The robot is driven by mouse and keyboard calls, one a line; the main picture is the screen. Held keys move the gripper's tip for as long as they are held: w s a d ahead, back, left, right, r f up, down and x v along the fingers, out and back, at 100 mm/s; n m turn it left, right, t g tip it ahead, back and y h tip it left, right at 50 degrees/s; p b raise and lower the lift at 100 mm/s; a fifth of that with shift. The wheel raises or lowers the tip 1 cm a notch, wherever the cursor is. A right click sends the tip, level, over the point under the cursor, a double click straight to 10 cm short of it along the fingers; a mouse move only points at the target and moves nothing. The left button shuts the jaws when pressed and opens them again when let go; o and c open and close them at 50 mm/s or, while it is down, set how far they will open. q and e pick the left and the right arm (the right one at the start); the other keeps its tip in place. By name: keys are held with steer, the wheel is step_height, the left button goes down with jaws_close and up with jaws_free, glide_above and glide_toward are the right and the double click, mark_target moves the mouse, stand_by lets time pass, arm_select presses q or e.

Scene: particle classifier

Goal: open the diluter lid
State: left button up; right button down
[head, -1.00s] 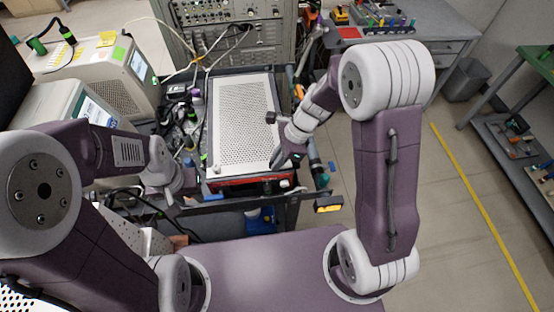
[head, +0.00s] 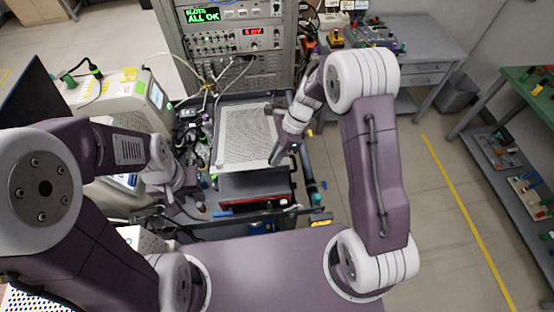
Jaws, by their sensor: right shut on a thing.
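The diluter lid is a pale perforated panel (head: 243,136) in the middle of the head view. Its near edge is raised, and the dark diluter body (head: 255,187) with a red front trim shows below it. My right gripper (head: 274,158) is at the lid's near right corner, shut on the lid's edge. The contact itself is small and partly hidden by the gripper. My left gripper (head: 197,190) is to the left of the diluter, apart from the lid. Its fingers are too small and dark to read.
A dark cart frame (head: 313,184) surrounds the diluter, with cables and small parts to its left. An instrument rack (head: 237,45) stands behind. White box instruments (head: 133,84) stand at the left. Open floor lies at the right.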

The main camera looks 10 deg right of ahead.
steer(key=w+r+p, duration=0.7)
steer(key=r+p, duration=0.1)
steer(key=r, duration=0.3)
steer(key=shift+r+p, duration=0.3)
steer(key=shift+p, duration=0.05)
steer(key=c, duration=1.4)
jaws_free()
steer(key=shift+c, duration=0.2)
steer(key=shift+w+f, duration=0.15)
steer(key=shift+w, duration=0.1)
